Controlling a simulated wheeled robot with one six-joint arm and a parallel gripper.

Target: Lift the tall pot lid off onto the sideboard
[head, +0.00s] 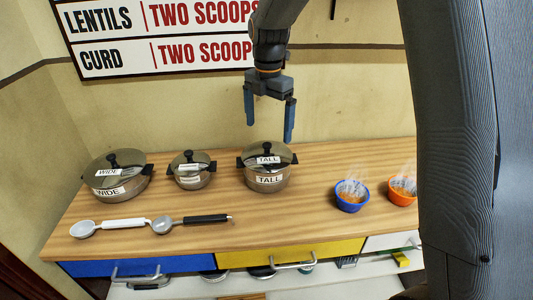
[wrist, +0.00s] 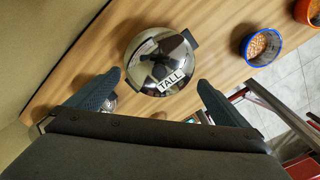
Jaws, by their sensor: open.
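The tall pot (head: 268,178) stands on the wooden sideboard (head: 310,190), with side handles and a "TALL" label on its front. Its shiny lid (head: 280,152) sits on top, with a dark knob and its own "TALL" label. In the wrist view the lid (wrist: 150,75) lies ahead of the fingertips, with the knob near its middle. My gripper (head: 268,120) is open and empty, its fingers pointing down above the pot and apart from the lid.
A wide pot (head: 118,178) and a smaller lidded pot (head: 191,172) stand to the left. Two ladles (head: 110,225) (head: 192,222) lie in front. A blue bowl (head: 352,195) and an orange bowl (head: 402,191) stand to the right. Bare wood lies between pot and bowls.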

